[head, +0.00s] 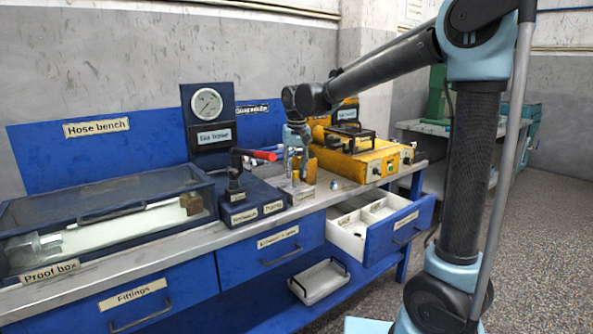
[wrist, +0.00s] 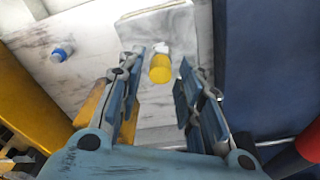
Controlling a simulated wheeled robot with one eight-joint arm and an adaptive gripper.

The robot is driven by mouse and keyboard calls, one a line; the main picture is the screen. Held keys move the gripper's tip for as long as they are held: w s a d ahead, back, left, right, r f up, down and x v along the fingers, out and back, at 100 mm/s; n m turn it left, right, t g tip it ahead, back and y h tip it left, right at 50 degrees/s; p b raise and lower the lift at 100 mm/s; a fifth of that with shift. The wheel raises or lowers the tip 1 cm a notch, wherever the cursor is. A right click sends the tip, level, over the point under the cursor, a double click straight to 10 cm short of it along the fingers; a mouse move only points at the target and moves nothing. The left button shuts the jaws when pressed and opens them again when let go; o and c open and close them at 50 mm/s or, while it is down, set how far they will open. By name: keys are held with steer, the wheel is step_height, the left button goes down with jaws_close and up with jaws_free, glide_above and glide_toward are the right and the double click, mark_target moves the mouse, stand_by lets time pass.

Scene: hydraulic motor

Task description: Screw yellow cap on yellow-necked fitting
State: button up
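My gripper (wrist: 162,60) points down over the bench top, its two blue-grey fingers spread apart. In the head view my gripper (head: 298,148) hangs over the bench between the red-handled device and the orange machine. A yellow cylindrical piece (wrist: 160,69) with a white part at its far end shows between the fingertips in the wrist view. A gap shows on both sides of it, and I cannot tell whether it is the yellow cap or the yellow-necked fitting. It stands beside or on a pale marbled block (wrist: 170,25). No second yellow piece is clearly visible.
A small blue-and-white fitting (wrist: 60,54) lies on the bench, also in the head view (head: 334,184). A red handle (head: 262,155) is close to my gripper. An orange machine (head: 372,160) stands right. An open drawer (head: 395,232) juts out below. A glass-topped box (head: 100,215) is left.

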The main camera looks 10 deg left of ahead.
stand_by(0.4)
steer(key=n, duration=0.5)
steer(key=shift+n+y, duration=0.3)
steer(key=n, duration=0.5)
steer(key=shift+g, duration=0.4)
steer(key=shift+n, duration=0.6)
steer(key=n, duration=0.3)
steer(key=shift+n+g, duration=0.3)
steer(key=shift+n, duration=0.1)
steer(key=n, duration=0.4)
steer(key=shift+g, duration=0.3)
